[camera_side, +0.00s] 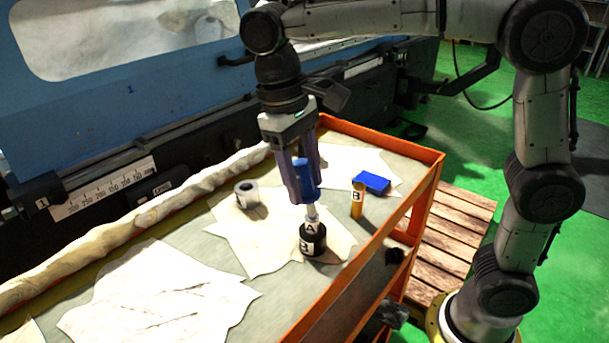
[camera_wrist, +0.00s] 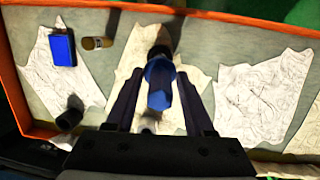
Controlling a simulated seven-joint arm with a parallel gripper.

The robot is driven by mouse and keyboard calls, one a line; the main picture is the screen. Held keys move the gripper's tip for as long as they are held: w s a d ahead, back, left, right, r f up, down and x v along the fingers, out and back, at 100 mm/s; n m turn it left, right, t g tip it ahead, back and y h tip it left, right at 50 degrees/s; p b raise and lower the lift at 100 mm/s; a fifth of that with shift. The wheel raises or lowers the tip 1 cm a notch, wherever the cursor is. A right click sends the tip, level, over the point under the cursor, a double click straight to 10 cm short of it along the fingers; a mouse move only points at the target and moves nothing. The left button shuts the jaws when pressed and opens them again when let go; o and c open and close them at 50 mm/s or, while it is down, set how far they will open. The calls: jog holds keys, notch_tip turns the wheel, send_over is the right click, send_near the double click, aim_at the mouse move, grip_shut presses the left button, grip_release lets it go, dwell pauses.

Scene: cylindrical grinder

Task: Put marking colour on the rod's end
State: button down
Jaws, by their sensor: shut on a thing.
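My gripper (camera_side: 304,196) points down over the cart and is shut on a blue-handled tool (camera_side: 305,173) with a pale lower part labelled A. The tool is upright. Its lower end meets the mouth of a black pot (camera_side: 313,243) with a white label; I cannot tell how deep it goes. In the wrist view the blue handle (camera_wrist: 159,97) sits between the fingers and covers part of the pot (camera_wrist: 158,53). A brass-coloured rod (camera_side: 357,203) labelled B stands upright to the right of the pot; it also shows in the wrist view (camera_wrist: 97,43).
A blue block (camera_side: 371,183) lies behind the rod. A grey hollow cylinder (camera_side: 246,194) stands left of my gripper. Paper sheets (camera_side: 160,300) lie on the cart top. An orange rim (camera_side: 425,185) borders the cart, and the blue grinder (camera_side: 130,90) stands behind.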

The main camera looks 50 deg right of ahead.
jog(key=shift+w+d+f, duration=0.1)
jog(key=shift+d, duration=0.1)
jog(key=shift+w+d, duration=0.1)
jog(key=shift+d, duration=0.25)
jog(key=shift+a, duration=0.15)
jog(key=shift+s+a, duration=0.2)
jog(key=shift+a, duration=0.25)
jog(key=shift+d, duration=0.1)
jog(key=shift+w+d, duration=0.2)
jog(key=shift+d, duration=0.3)
jog(key=shift+a, duration=0.1)
